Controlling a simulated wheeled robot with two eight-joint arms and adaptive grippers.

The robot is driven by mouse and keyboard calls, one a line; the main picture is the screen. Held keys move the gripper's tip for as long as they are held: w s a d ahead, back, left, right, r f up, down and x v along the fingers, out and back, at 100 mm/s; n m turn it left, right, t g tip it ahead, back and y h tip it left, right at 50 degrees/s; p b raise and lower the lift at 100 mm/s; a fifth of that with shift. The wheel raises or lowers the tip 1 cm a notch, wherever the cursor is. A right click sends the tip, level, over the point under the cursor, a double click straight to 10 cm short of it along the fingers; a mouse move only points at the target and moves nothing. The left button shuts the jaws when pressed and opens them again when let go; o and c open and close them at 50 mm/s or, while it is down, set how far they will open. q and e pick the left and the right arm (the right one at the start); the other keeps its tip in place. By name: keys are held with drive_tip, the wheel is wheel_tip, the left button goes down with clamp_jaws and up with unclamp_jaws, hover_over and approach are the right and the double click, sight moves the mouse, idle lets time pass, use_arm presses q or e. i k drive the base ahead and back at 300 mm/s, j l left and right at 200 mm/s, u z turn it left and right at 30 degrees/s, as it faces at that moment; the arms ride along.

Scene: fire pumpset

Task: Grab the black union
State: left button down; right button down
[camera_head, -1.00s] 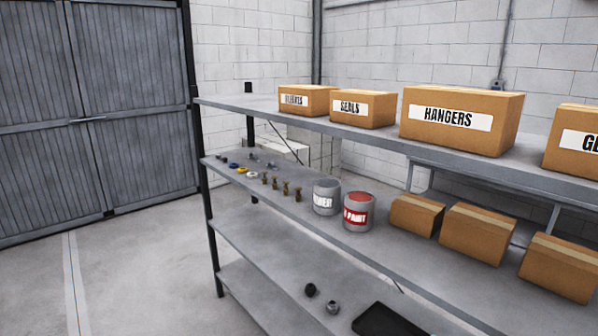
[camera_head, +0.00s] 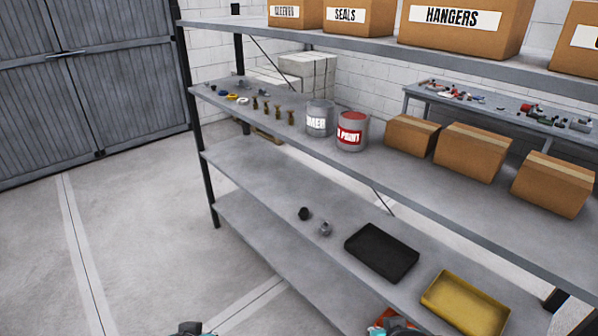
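A small black round fitting (camera_head: 304,214), which looks like the black union, sits on the third shelf down (camera_head: 270,190) of the grey rack. A similar grey metal fitting (camera_head: 325,229) stands just to its right and nearer, apart from it. Only small dark and teal parts of my arms show at the bottom edge of the picture, well below the fittings. No gripper fingers can be made out, and nothing touches the black fitting.
A black tray (camera_head: 382,252) and a yellow tray (camera_head: 464,303) lie right of the fittings. The shelf above holds small fittings, a grey can (camera_head: 319,119), a red-labelled paint can (camera_head: 351,132) and cardboard boxes (camera_head: 470,151). The shelf left of the fittings is clear.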

sight(304, 214)
drive_tip(key=i+j+z, duration=0.1)
drive_tip(key=z, duration=0.3)
drive_tip(key=j+z, duration=0.1)
drive_tip(key=z, duration=0.35)
drive_tip(key=i+j+z, duration=0.1)
drive_tip(key=z, duration=0.3)
drive_tip(key=i+j+z, duration=0.15)
drive_tip(key=j+z, duration=0.25)
drive_tip(key=j, duration=0.6)
drive_tip(key=j+z, duration=0.45)
drive_tip(key=j, duration=0.5)
drive_tip(key=i+j, duration=0.1)
drive_tip(key=j, duration=0.2)
drive_tip(key=i+j, duration=0.15)
drive_tip(key=j, duration=0.15)
drive_tip(key=i+j, duration=0.1)
drive_tip(key=j, duration=0.15)
